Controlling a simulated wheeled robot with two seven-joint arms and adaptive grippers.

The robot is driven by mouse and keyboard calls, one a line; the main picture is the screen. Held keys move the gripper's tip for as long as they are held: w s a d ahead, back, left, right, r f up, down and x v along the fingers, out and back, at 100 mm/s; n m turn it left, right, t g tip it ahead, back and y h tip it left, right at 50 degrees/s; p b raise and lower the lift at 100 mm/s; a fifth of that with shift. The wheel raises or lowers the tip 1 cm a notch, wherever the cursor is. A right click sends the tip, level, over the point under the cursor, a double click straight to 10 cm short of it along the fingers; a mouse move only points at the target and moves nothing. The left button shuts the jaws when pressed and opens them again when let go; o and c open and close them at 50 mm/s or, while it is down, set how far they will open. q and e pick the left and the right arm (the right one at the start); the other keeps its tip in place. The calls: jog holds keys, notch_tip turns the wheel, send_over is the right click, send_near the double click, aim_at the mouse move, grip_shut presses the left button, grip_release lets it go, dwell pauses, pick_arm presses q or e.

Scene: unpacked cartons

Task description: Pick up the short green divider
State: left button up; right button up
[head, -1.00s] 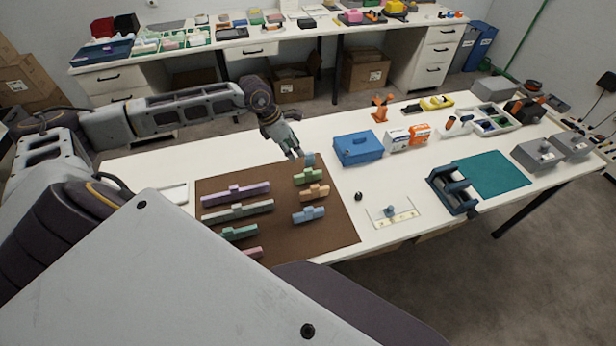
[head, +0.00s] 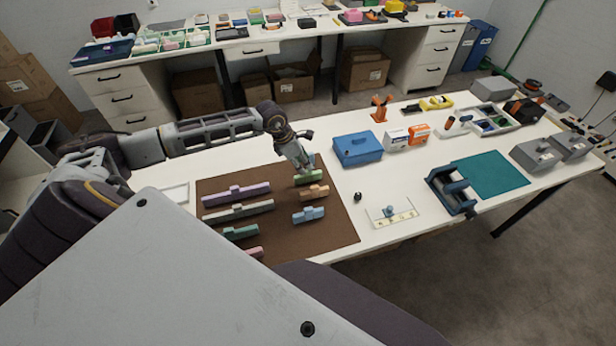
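The short green divider (head: 308,179) lies on the brown mat (head: 290,237), in the right-hand group of short dividers. My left gripper (head: 308,167) is right at it, fingers pointing down over its raised middle. I cannot tell whether the fingers touch it or how far apart they are. The gripper hides part of the divider's top and the blue-grey piece behind it. My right gripper is not in view.
An orange divider (head: 314,191) and a blue divider (head: 308,214) lie in front. Purple (head: 236,194), grey-green (head: 239,211) and darker green (head: 240,232) dividers lie to the left. A blue box (head: 357,149) stands right of the mat.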

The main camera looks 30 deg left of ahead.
aim_at(308, 176)
pick_arm(q)
jog(key=shift+f, duration=0.1)
dwell(0.3)
jog(key=shift+s+p+x, duration=0.2)
jog(key=shift+p+x, duration=0.3)
jog(key=shift+x, duration=2.15)
grip_shut()
